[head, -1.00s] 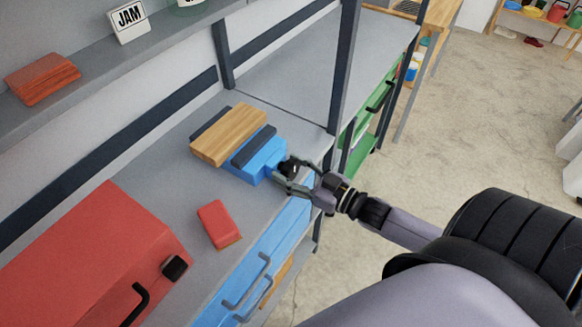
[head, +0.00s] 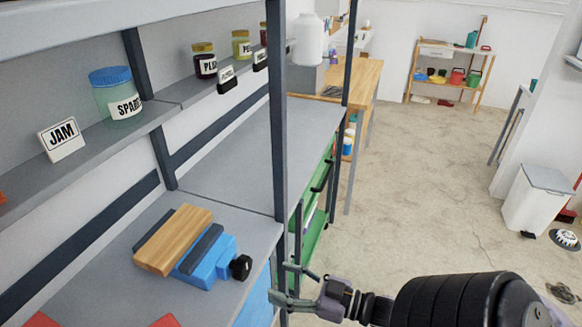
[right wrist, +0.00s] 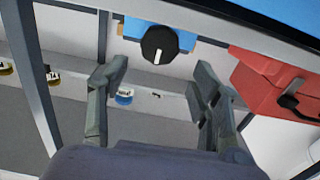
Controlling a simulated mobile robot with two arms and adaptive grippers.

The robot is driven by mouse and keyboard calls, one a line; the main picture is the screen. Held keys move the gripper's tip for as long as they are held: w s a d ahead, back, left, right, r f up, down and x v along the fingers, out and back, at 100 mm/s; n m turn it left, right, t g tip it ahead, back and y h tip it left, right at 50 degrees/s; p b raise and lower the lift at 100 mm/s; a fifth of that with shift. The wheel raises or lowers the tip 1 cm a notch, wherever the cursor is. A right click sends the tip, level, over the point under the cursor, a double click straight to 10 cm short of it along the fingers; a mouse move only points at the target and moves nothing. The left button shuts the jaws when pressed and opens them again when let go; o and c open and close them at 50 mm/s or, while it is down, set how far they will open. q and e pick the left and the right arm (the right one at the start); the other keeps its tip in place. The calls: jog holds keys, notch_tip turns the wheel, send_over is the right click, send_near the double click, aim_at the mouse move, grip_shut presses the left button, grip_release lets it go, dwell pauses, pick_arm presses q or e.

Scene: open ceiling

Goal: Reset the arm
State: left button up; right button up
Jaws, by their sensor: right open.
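My right gripper (head: 293,284) is open and empty, in front of the shelf edge at the lower middle of the head view. A blue vise (head: 207,262) with a black knob (head: 240,267) sits on the grey shelf, left of the gripper. A wooden block (head: 173,239) lies between its dark jaws. The gripper is apart from the knob. In the right wrist view the open fingers (right wrist: 160,85) show with nothing between them, and the knob (right wrist: 159,45) with its white mark is beyond them. My left gripper is out of view.
A dark shelf post (head: 278,120) stands close behind my right gripper. The upper shelf holds a JAM sign (head: 61,139) and several jars. A red box (right wrist: 270,85) shows in the right wrist view. The floor (head: 430,190) to the right is open.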

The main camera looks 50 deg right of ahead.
jog(key=shift+s+d, duration=0.25)
jog(key=shift+s, duration=0.35)
jog(key=s+d+f+m+g+h, duration=0.1)
jog(key=s+d+f+g+h, duration=0.15)
jog(key=f, duration=0.85)
jog(key=s+d+f+m+g+h, duration=0.1)
jog(key=s+f+g+h, duration=0.15)
jog(key=f, duration=0.75)
jog(key=s+d+f+m+g+h, duration=0.2)
jog(key=s+f, duration=0.1)
jog(key=f, duration=0.8)
jog(key=s+a+f+n+g, duration=0.1)
jog(key=s+a+f+g, duration=0.7)
jog(key=s+a+f, duration=0.6)
jog(key=s+f, duration=0.3)
jog(key=s, duration=0.1)
jog(key=shift+s+a+f+n+g, duration=0.3)
jog(key=shift+a+n, duration=0.05)
jog(key=shift+n, duration=0.05)
